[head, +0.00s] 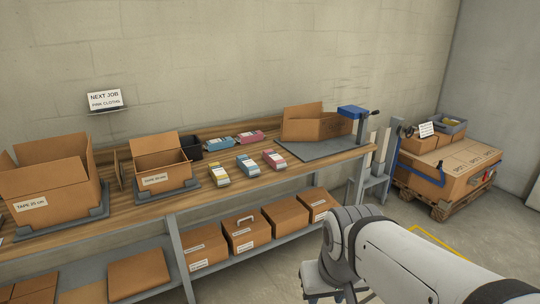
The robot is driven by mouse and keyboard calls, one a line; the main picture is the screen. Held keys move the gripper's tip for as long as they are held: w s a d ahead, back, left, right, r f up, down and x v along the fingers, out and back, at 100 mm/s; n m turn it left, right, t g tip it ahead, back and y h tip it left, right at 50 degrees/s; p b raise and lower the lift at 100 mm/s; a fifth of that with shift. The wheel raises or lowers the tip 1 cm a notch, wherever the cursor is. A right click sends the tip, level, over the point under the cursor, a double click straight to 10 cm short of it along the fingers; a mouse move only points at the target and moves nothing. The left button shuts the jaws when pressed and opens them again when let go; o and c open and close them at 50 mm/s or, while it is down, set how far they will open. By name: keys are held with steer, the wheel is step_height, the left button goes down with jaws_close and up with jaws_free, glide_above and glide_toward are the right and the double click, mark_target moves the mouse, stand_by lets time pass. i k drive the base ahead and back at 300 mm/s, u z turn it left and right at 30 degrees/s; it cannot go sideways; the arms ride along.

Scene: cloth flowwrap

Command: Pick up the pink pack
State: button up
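Two pink packs with white labels lie on the wooden bench. One pink pack (274,159) is nearer the front, right of a blue pack (247,165). The other pink pack (251,137) is farther back, beside another blue pack (220,143). A yellow pack (219,175) lies at the front left of the group. My gripper (325,294) is at the bottom edge of the picture, in front of the bench and well apart from the packs. Its lower end is cut off, so its fingers do not show clearly.
Open cartons (60,190) (163,160) stand on the left of the bench (120,218). A tilted open carton (316,124) lies on a grey mat at the right, near a blue-topped device (353,111). Boxes (245,230) fill the lower shelf. A loaded pallet (445,209) stands right.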

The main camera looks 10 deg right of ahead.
mark_target(271, 157)
steer(key=z, duration=0.6)
steer(key=i, duration=2.55)
steer(key=u, duration=0.85)
steer(key=i, duration=0.55)
steer(key=u, duration=0.5)
